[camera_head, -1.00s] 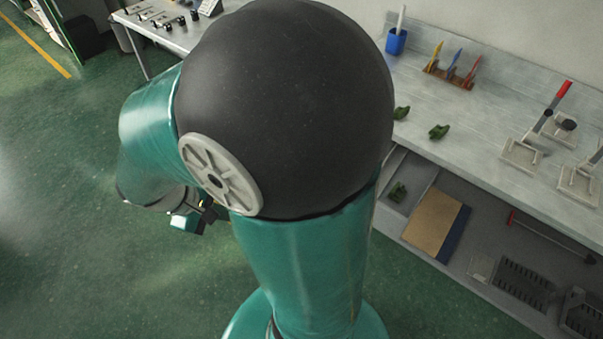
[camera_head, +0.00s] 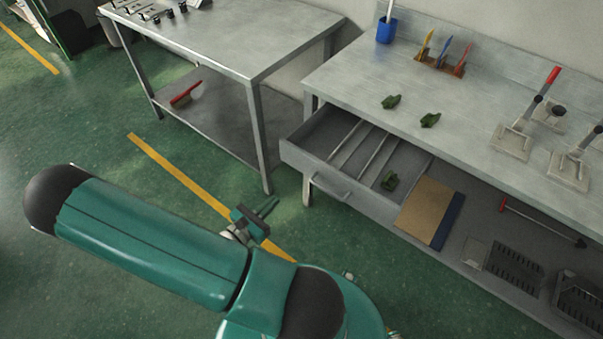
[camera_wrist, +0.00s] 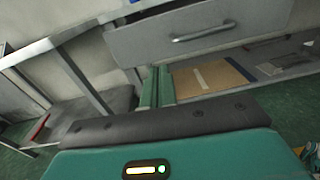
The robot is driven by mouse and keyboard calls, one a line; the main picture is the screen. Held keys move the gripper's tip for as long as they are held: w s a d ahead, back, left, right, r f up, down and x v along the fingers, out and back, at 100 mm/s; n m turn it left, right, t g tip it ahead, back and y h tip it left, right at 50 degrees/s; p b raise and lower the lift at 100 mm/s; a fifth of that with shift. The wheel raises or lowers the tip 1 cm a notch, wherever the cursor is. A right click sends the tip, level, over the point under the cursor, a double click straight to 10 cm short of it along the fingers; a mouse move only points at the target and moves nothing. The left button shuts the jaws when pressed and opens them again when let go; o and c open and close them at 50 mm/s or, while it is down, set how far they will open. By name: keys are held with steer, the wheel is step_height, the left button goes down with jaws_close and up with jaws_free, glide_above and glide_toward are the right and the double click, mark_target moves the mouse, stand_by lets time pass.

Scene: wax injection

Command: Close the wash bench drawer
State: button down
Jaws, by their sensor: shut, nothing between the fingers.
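The wash bench drawer (camera_head: 318,178) stands pulled out from under the bench top at the bench's left end. Its front has a bar handle (camera_head: 331,189), which also shows in the wrist view (camera_wrist: 207,33). Inside are long dividers and one small green part (camera_head: 390,181). My gripper (camera_head: 268,207) is shut and empty, below and in front of the drawer, apart from it. In the wrist view its fingers (camera_wrist: 156,84) point toward the space beneath the drawer front.
The bench top (camera_head: 440,100) carries two green parts, a blue cup (camera_head: 386,30), coloured tools and hand presses. A brown board (camera_head: 425,207) and racks lie on the lower shelf. A separate metal table (camera_head: 235,45) stands to the left. Green floor is free before the drawer.

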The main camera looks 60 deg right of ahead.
mark_target(308, 167)
steer(key=shift+n+t, duration=0.3)
steer(key=shift+n, duration=0.1)
steer(key=d, duration=0.4)
steer(key=s+d, duration=0.1)
steer(key=d, duration=0.4)
steer(key=s+d, duration=0.1)
steer(key=d, duration=0.4)
steer(key=shift+s+d+f, duration=0.15)
steer(key=shift+s+f, duration=0.05)
steer(key=shift+f, duration=0.05)
